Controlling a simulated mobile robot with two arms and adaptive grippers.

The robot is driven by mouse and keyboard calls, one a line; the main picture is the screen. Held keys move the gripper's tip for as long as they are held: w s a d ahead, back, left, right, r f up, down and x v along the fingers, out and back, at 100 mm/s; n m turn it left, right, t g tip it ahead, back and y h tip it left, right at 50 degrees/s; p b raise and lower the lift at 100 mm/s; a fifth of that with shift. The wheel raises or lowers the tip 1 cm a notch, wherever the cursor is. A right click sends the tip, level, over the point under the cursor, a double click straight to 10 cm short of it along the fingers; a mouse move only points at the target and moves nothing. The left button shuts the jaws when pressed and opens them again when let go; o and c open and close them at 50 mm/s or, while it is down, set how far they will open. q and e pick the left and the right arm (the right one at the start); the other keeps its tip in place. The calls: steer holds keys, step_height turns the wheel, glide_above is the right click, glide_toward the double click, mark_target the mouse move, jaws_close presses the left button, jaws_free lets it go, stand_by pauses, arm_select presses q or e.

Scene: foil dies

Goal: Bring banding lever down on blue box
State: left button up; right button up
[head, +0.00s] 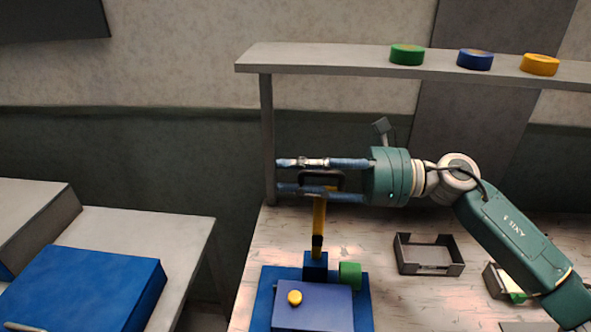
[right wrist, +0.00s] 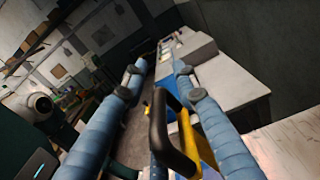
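The banding lever (head: 319,222) is a yellow arm standing upright from a blue block, with a black loop handle (head: 322,174) at its top. The blue box (head: 312,308) lies below and in front of it on a blue base (head: 263,297). A yellow knob (head: 295,297) is on the box. My right gripper (head: 281,175) is at the height of the handle, its blue fingers spread apart. In the right wrist view the handle (right wrist: 158,140) shows between the open fingers, with clear space to them; contact cannot be told. My left gripper is not in view.
A dark open tray (head: 429,254) lies on the bench to the right. A shelf (head: 340,58) with green, blue and yellow discs runs above. Another table with a large blue block (head: 85,285) stands left.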

steer(key=c, duration=0.4)
steer(key=shift+r, duration=0.1)
jaws_close()
